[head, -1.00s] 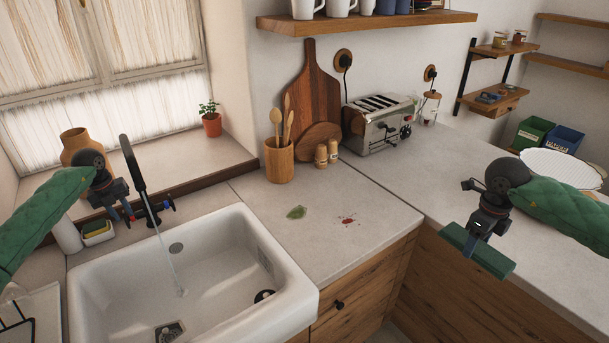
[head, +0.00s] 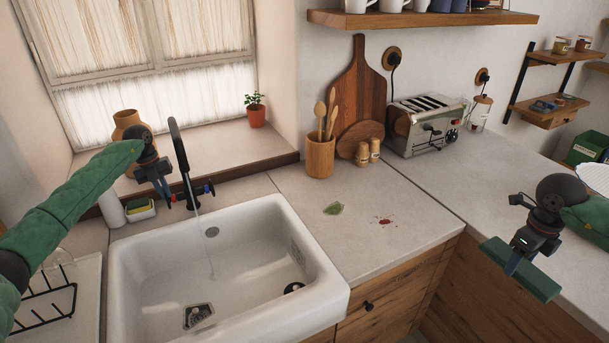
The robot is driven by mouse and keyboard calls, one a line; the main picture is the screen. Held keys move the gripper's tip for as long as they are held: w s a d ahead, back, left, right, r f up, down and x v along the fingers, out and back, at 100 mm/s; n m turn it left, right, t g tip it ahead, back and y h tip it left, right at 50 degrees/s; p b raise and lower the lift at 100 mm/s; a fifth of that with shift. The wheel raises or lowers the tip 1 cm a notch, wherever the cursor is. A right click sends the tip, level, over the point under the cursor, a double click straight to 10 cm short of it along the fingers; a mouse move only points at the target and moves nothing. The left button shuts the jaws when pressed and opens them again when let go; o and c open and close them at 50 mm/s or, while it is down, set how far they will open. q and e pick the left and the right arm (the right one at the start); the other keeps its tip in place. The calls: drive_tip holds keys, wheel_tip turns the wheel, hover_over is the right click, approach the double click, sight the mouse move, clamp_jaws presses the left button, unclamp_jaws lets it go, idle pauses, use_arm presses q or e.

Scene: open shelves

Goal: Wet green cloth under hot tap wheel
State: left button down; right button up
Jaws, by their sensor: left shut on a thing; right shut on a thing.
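The black tap (head: 181,155) stands behind the white sink (head: 335,285), and a thin stream of water runs from it into the basin. The hot tap wheel (head: 173,198), marked red, is at the tap's left side. My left gripper (head: 166,198) is shut on this wheel, which its fingers partly hide. The green cloth (head: 521,269) is a flat, stiff-looking strip. My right gripper (head: 517,262) is shut on it and holds it in the air at the right, in front of the counter and well away from the water.
A green smear (head: 333,208) and a red stain (head: 384,221) lie on the counter (head: 300,190) right of the sink. A utensil pot (head: 320,157), shakers and a toaster (head: 423,125) stand behind. A sponge holder (head: 140,209) is left of the tap. A dish rack (head: 45,305) is at lower left.

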use_arm(q)
drive_tip(key=shift+w+a+g+h+b, duration=0.1)
drive_tip(key=shift+w+g+h+b, duration=0.15)
drive_tip(key=shift+g+h+b, duration=0.2)
use_arm(e)
drive_tip(key=shift+f, duration=0.6)
use_arm(q)
drive_tip(key=c, duration=1.5)
unclamp_jaws()
drive_tip(key=shift+c, duration=0.2)
drive_tip(key=b+v, duration=0.4)
drive_tip(key=v, duration=0.8)
drive_tip(key=shift+w, duration=0.2)
use_arm(e)
drive_tip(key=shift+f, duration=2.1)
use_arm(q)
drive_tip(key=shift+f, duration=0.1)
